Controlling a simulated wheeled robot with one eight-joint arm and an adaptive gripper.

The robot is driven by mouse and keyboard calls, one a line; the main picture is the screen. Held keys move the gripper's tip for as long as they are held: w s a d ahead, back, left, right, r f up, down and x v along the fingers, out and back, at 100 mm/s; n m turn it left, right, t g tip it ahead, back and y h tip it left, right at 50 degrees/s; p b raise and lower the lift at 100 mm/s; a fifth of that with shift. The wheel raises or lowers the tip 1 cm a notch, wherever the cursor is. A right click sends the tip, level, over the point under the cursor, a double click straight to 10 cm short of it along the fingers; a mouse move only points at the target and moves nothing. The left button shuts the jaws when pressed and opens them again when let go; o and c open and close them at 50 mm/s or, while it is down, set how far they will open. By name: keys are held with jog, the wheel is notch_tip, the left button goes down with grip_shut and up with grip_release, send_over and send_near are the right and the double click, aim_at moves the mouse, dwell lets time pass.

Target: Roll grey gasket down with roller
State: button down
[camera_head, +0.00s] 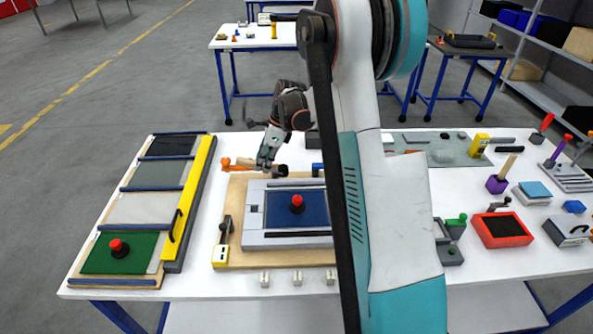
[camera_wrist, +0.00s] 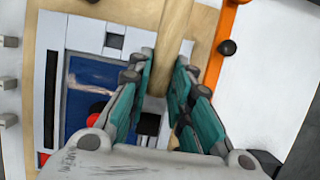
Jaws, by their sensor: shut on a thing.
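In the wrist view, my gripper (camera_wrist: 168,75) has its teal fingers on either side of a light wooden handle (camera_wrist: 177,30), apparently the roller's, and is shut on it. In the head view, my gripper (camera_head: 266,164) is just beyond the far edge of a grey frame (camera_head: 262,240). A black part (camera_head: 282,171) shows beside the fingertips; I cannot tell whether it is the roller's head. The grey frame surrounds a blue panel (camera_head: 312,215) with a red knob (camera_head: 297,204). I cannot tell which grey piece is the gasket; a grey sheet (camera_head: 158,174) also lies at left.
The frame sits on a wooden board (camera_head: 236,207). An orange bar (camera_head: 240,163) lies near my gripper. A yellow-edged rack (camera_head: 190,205) with a green panel (camera_head: 137,247) stands at left. Tools and a red box (camera_head: 502,229) occupy the right. My arm hides the table's middle.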

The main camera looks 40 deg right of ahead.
aim_at(267, 185)
jog(key=shift+w+a+f+b, duration=0.3)
jog(key=shift+w+a+f, duration=0.05)
jog(key=shift+w+f, duration=0.4)
jog(key=shift+w+a+f+b, duration=0.25)
jog(key=shift+w+a+f, duration=0.1)
jog(key=shift+w+f, duration=0.35)
jog(key=shift+w+a+f+b, duration=0.3)
jog(key=shift+w+a+f, duration=0.05)
jog(key=shift+w+f, duration=0.4)
jog(key=shift+f+b, duration=0.55)
jog(key=shift+f, duration=0.25)
jog(key=shift+f+b, duration=0.5)
jog(key=shift+b, duration=0.2)
jog(key=shift+s+d, duration=0.3)
jog(key=shift+d, duration=0.1)
dwell(0.6)
jog(key=shift+s+d, duration=0.2)
jog(key=shift+d, duration=0.1)
jog(key=shift+s+d+b, duration=0.35)
jog(key=shift+s+d, duration=0.05)
jog(key=shift+d, duration=0.2)
dwell(1.6)
jog(key=shift+s+d, duration=0.2)
jog(key=shift+d, duration=0.1)
jog(key=shift+s+d, duration=0.1)
dwell(0.4)
